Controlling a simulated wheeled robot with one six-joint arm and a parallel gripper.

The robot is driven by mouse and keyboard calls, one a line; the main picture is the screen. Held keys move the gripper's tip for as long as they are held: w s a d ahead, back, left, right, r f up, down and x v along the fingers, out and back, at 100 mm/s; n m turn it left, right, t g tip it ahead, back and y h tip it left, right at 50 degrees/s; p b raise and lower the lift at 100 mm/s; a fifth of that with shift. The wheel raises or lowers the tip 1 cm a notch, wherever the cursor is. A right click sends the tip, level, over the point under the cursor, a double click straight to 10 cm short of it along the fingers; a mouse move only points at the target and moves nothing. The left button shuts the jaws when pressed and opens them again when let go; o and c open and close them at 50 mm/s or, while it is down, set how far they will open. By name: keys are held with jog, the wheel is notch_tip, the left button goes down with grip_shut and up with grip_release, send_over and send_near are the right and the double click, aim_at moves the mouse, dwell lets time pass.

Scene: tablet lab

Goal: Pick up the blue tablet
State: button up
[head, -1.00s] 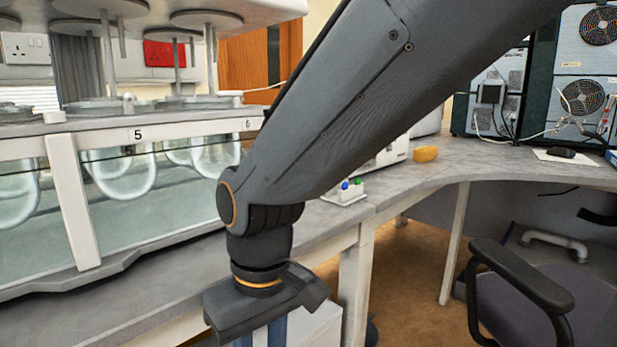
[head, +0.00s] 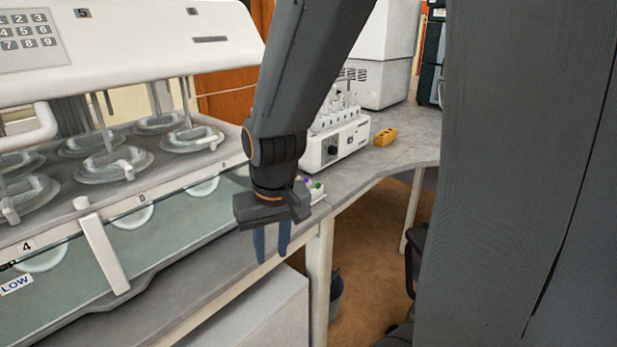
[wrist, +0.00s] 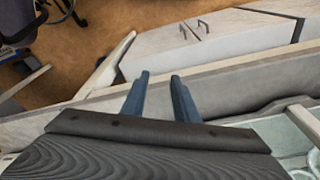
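My gripper (head: 272,254) points down with its two blue-grey fingers apart and nothing between them. It hangs in front of the bench's front edge, beside the water bath. The gripper also shows in the wrist view (wrist: 159,76), where the gap between the fingers is empty. Just behind and right of my gripper in the head view, a small white holder (head: 319,195) stands on the bench. A green tablet (head: 317,185) and a small bluish-purple one (head: 306,181) show on it. My gripper and wrist hide part of the holder, and no clearly blue tablet is distinguishable. The wrist view shows no tablet.
The water bath (head: 60,290) with glass vessels fills the left. A white cabinet (wrist: 225,35) is below the bench. A chair (wrist: 20,25) stands on the floor.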

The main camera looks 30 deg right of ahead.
jog(key=w+d+r+m+g+p, duration=0.15)
jog(key=w+d+r+m, duration=0.25)
jog(key=w+d+m, duration=0.4)
jog(key=w+d+r+m+g+p, duration=0.15)
jog(key=w+d+r+m, duration=0.3)
jog(key=w+d, duration=0.5)
jog(key=shift+m+t, duration=0.35)
jog(key=shift+t, duration=0.05)
jog(key=shift+s+f+p, duration=0.2)
jog(key=shift+f+p, duration=1.15)
jog(key=shift+f, duration=2.3)
grip_shut()
